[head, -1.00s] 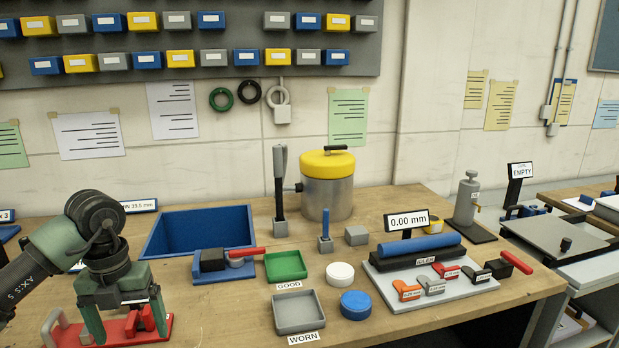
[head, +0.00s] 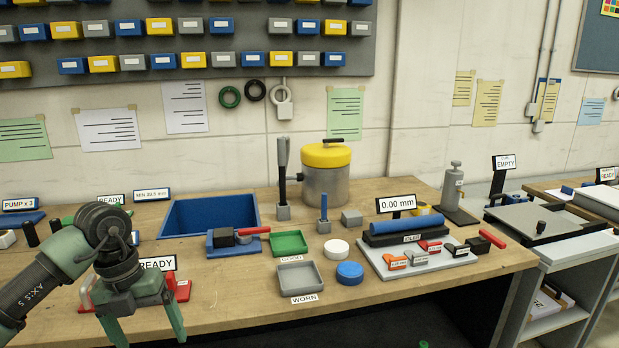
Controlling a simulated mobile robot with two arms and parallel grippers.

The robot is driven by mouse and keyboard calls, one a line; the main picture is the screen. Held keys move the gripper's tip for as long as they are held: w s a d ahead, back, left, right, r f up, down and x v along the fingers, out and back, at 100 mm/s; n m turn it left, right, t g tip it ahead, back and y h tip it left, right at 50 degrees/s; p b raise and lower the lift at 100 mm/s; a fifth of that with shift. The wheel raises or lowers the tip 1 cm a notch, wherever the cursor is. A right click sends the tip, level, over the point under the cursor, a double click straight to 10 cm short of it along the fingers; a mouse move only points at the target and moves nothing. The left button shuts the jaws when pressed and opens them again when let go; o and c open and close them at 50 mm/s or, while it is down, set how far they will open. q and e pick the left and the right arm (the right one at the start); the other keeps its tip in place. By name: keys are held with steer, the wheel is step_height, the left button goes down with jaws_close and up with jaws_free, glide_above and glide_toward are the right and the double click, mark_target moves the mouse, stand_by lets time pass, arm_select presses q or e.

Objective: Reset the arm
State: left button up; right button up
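My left arm comes in from the left, and its gripper (head: 147,338) points down at the lower left, with its two green fingers spread apart. Nothing shows between the fingers. The gripper appears in front of a red fixture (head: 183,289) with a READY sign (head: 157,263), and its fingertips overlap the bench's front edge in the picture. The gripper and arm hide much of the fixture. My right gripper is not in view.
The wooden bench (head: 380,290) holds a blue bin (head: 212,216), green tray (head: 289,243), grey WORN tray (head: 299,278), white and blue round pieces, a yellow-lidded pot (head: 326,180) and a gauge stand reading 0.00 mm (head: 398,203). Bare wood lies along the front.

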arm_select(q)
steer(key=w+d+f+n+t+h, duration=0.2)
steer(key=w+d+f+n+h, duration=0.1)
steer(key=d+f+h, duration=0.55)
steer(key=w+d+f+n+t+h, duration=0.25)
steer(key=d+f+h, duration=0.25)
steer(key=d, duration=0.6)
steer(key=w+a+f+n+t+y, duration=0.1)
steer(key=a+f+n+t+y, duration=0.25)
steer(key=f+n, duration=0.45)
steer(key=a+f+n+t+y, duration=0.25)
steer(key=f+n+t, duration=0.25)
steer(key=f, duration=0.4)
steer(key=s+a+f+n+g+y, duration=0.2)
steer(key=s+a+f+n+y, duration=0.2)
steer(key=s+f, duration=0.7)
steer(key=s+a+f+n+g+y, duration=0.25)
steer(key=s+a+f+n, duration=0.2)
steer(key=s+f, duration=0.65)
steer(key=s+f+n+g+y, duration=0.1)
steer(key=s+f, duration=0.5)
steer(key=s, duration=0.8)
steer(key=s+f+n+g+y, duration=0.1)
steer(key=s+f+n+g, duration=0.2)
steer(key=s, duration=1.2)
step_height(320, 180, down, 3)
steer(key=d+g, duration=0.1)
steer(key=g, duration=0.2)
steer(key=shift+f+y, duration=0.2)
steer(key=shift+y, duration=0.1)
